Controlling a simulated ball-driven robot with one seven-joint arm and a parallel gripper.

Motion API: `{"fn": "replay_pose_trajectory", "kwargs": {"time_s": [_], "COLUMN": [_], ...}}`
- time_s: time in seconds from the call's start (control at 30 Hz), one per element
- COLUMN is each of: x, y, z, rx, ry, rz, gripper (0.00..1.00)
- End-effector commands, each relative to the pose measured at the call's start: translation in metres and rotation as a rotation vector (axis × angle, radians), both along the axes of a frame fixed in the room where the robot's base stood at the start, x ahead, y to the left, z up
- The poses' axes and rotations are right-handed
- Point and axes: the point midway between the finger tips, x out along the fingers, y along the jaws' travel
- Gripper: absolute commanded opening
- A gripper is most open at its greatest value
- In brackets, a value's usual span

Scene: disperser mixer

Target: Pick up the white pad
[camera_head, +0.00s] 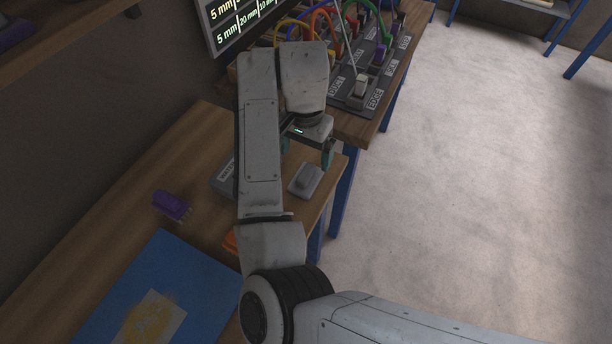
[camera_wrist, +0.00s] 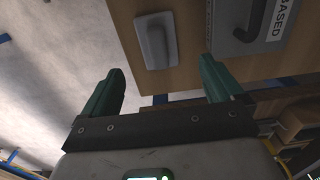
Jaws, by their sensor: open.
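The white pad (camera_head: 306,180) lies on the wooden table near its right edge, a pale rounded plate with a raised handle on top. It also shows in the wrist view (camera_wrist: 157,42), beyond the fingertips. My gripper (camera_head: 307,152) is open and empty above the table, just behind the pad in the head view. In the wrist view its two green fingers (camera_wrist: 162,67) are spread wide, with the pad roughly between their lines but apart from them.
A grey labelled box (camera_wrist: 262,28) stands beside the pad, partly behind my arm in the head view (camera_head: 223,180). A purple object (camera_head: 172,206) and a blue mat (camera_head: 200,290) lie nearer. A bench with cables and labelled panels (camera_head: 365,95) stands behind. Floor on the right is clear.

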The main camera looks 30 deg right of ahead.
Motion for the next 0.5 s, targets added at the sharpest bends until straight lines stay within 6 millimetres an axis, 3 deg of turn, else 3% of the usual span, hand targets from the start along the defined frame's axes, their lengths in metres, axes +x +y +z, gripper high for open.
{"fn": "replay_pose_trajectory", "kwargs": {"time_s": [0.5], "x": [-0.003], "y": [-0.001], "z": [-0.054], "rx": [-0.001], "ry": [0.002], "rz": [0.002], "gripper": [0.94]}}
